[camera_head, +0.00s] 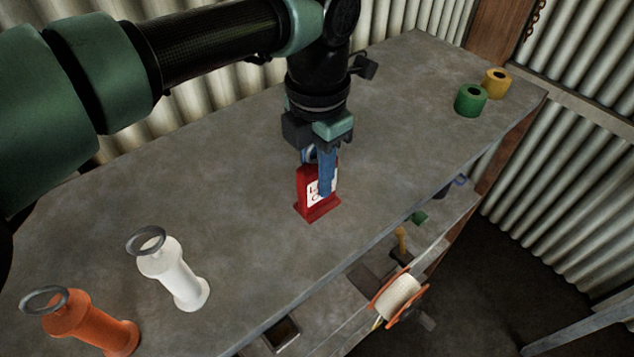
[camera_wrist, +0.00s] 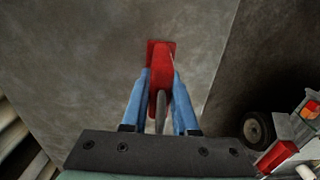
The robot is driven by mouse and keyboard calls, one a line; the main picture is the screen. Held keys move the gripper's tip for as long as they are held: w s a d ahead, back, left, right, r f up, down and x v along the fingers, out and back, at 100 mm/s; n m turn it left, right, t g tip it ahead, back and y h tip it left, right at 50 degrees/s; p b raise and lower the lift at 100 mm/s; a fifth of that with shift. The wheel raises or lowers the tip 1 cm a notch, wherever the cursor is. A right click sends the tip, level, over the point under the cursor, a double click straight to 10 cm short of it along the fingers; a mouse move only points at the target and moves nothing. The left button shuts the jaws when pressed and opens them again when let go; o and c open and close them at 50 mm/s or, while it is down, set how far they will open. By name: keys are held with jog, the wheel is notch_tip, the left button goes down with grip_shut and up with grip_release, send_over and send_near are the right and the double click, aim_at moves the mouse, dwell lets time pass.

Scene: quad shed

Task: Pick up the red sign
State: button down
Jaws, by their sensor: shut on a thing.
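The red sign (camera_head: 304,200) stands upright on the grey workbench (camera_head: 230,190), near its middle. It has a white label with lettering and a flat red foot, and a grey ring shows at its top. My gripper (camera_head: 322,180) reaches down over it with blue fingers, which cover part of the label. In the wrist view my gripper (camera_wrist: 161,95) has one finger on each side of the red sign (camera_wrist: 162,62), shut on its upper part. The foot appears to be at the bench surface; I cannot tell if it touches.
A white cylinder with a ring (camera_head: 175,275) and an orange one (camera_head: 95,325) stand at the front left. A green roll (camera_head: 470,101) and a yellow roll (camera_head: 496,82) stand at the far right. A lower shelf holds a spool (camera_head: 398,295). Bench around the sign is clear.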

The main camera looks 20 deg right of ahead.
jog(key=shift+r, duration=0.1)
notch_tip(320, 180, up, 10)
jog(key=b, duration=0.3)
dwell(0.3)
dwell(0.9)
